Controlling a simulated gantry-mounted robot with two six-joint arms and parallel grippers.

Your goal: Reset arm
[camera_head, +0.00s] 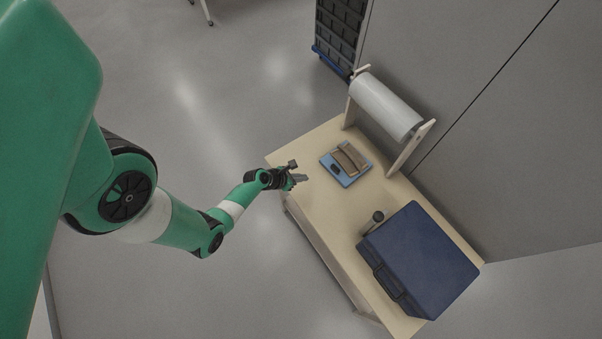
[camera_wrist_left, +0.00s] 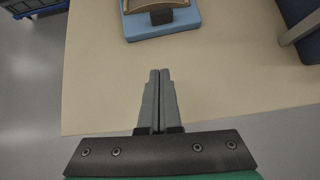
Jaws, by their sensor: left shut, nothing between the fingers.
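My left gripper (camera_head: 300,178) is at the near left edge of the wooden table (camera_head: 325,215) in the head view. Its two grey fingers (camera_wrist_left: 160,100) are pressed together in the left wrist view, with nothing between them. A blue pad (camera_head: 347,178) lies on the table beyond the fingertips, apart from them. A brown curved sherd (camera_head: 351,157) rests on the pad, with a small dark block (camera_head: 335,168) beside it. The near part of the pad also shows in the left wrist view (camera_wrist_left: 170,32). My right gripper is in neither view.
A dark blue case (camera_head: 420,262) fills the right part of the table. A small dark-headed object (camera_head: 378,216) stands beside it. A white roll (camera_head: 386,106) on a wooden stand is at the back, near the grey wall. A dark rack (camera_head: 338,35) stands beyond. Open floor lies left.

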